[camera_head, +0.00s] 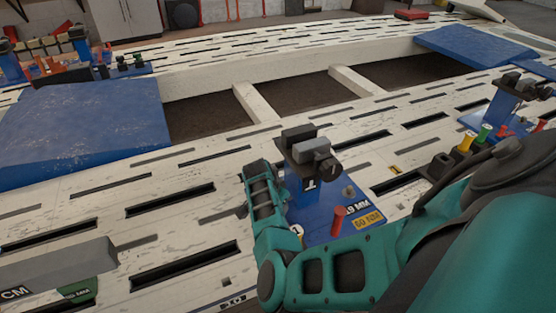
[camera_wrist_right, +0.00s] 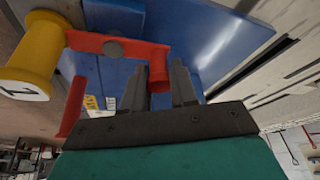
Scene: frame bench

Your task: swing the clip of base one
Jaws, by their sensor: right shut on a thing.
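Base one is a blue stand (camera_head: 322,205) on the slotted bench in the head view, with dark and grey blocks on its top and a red peg (camera_head: 338,220) at its front. In the right wrist view a red clip (camera_wrist_right: 115,46) spans from beside a yellow spool (camera_wrist_right: 35,55) marked 1 towards my fingers. My right gripper (camera_wrist_right: 171,84) is shut at the clip's red end, close below the blue base. In the head view my teal right arm reaches in from the right and bends up at the base's left side; its fingertips cannot be made out. My left gripper is not in view.
Another blue stand with yellow, green and red pegs (camera_head: 484,135) is at the right, near my arm. Large blue sloped panels (camera_head: 85,125) lie at the left and far right (camera_head: 475,50). A grey block (camera_head: 60,265) is at the lower left. The slotted bench left of base one is mostly clear.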

